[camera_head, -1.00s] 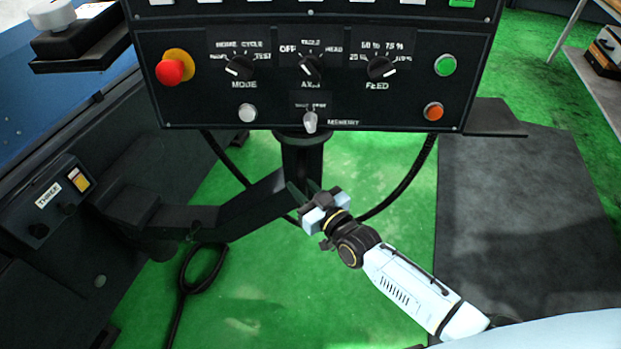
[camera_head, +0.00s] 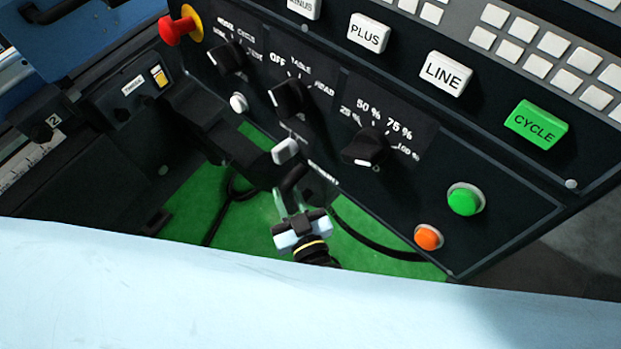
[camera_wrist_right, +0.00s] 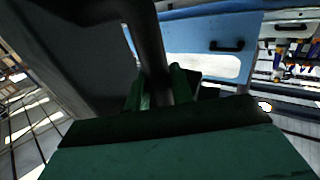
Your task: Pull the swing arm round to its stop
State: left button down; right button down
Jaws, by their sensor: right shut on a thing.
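The swing arm (camera_head: 225,140) is a dark beam that runs from the machine side at left to beneath the control panel (camera_head: 505,205). The panel hides much of it. My right gripper (camera_head: 288,205) is below the panel, its green fingers around a dark bar at the panel end of the arm. In the right wrist view, the dark round bar (camera_wrist_right: 151,50) stands between the two green fingers (camera_wrist_right: 160,88) of the gripper, which is shut on it. The bar's lower part is hidden by the gripper. My left gripper is not in view.
The panel carries a red stop button (camera_head: 179,27), black knobs (camera_head: 288,98) and a green CYCLE key (camera_head: 536,124). A black cable (camera_head: 375,243) hangs below it over the green floor (camera_head: 190,215). A timer box (camera_head: 135,88) is at left.

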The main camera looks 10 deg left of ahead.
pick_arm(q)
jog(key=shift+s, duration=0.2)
pick_arm(e)
jog(key=shift+s+a+r, duration=0.1)
jog(key=shift+s+a, duration=0.25)
jog(key=shift+a, duration=0.15)
jog(key=c, duration=1.6)
grip_release()
jog(key=shift+d, duration=0.1)
jog(key=o, duration=0.3)
jog(key=shift+w, duration=0.15)
jog(key=shift+o, duration=0.2)
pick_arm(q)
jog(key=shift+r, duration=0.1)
